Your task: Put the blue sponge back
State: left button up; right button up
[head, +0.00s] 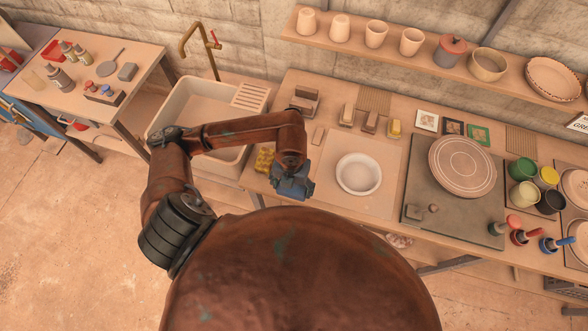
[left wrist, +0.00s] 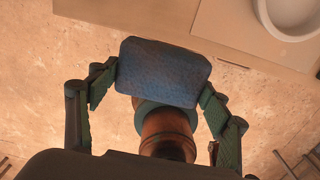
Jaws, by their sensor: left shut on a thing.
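The blue sponge (left wrist: 164,72) is a rounded block that fills the gap between the two teal fingers of my left gripper (left wrist: 160,85) in the left wrist view. The fingers press on its left and right ends, and it is held above the floor near the counter's edge. In the head view my left gripper (head: 292,184) shows as a blue-grey shape at the counter's front edge, left of the white bowl; sponge and fingers are hard to tell apart there. My right gripper is not in view.
A white bowl (head: 358,173) stands on a pale board. A yellow sponge-like block (head: 264,160) lies left of my gripper. Several small blocks, one yellow (head: 394,128), stand behind the bowl. A sink (head: 196,110) is at left, a round plate (head: 462,165) at right.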

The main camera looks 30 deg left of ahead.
pick_arm(q)
jog(key=w+a+f, duration=0.2)
jog(key=w+f, duration=0.1)
jog(key=w+a+f+p, duration=0.1)
jog(key=w+a+f, duration=0.1)
jog(key=w+f, duration=0.1)
jog(key=w+a+f+p, duration=0.1)
jog(key=w+a+f, duration=0.1)
jog(key=w, duration=0.3)
jog(key=shift+a+f, duration=0.1)
jog(key=shift+f, duration=0.4)
jog(key=shift+w+a+f+p, duration=0.1)
jog(key=shift+w+f+p, duration=0.1)
jog(key=shift+p, duration=0.1)
notch_tip(320, 180, down, 3)
jog(key=shift+p, duration=0.6)
jog(key=shift+f, duration=0.2)
jog(key=shift+f, duration=0.2)
jog(key=o, duration=1)
jog(key=shift+r, duration=0.1)
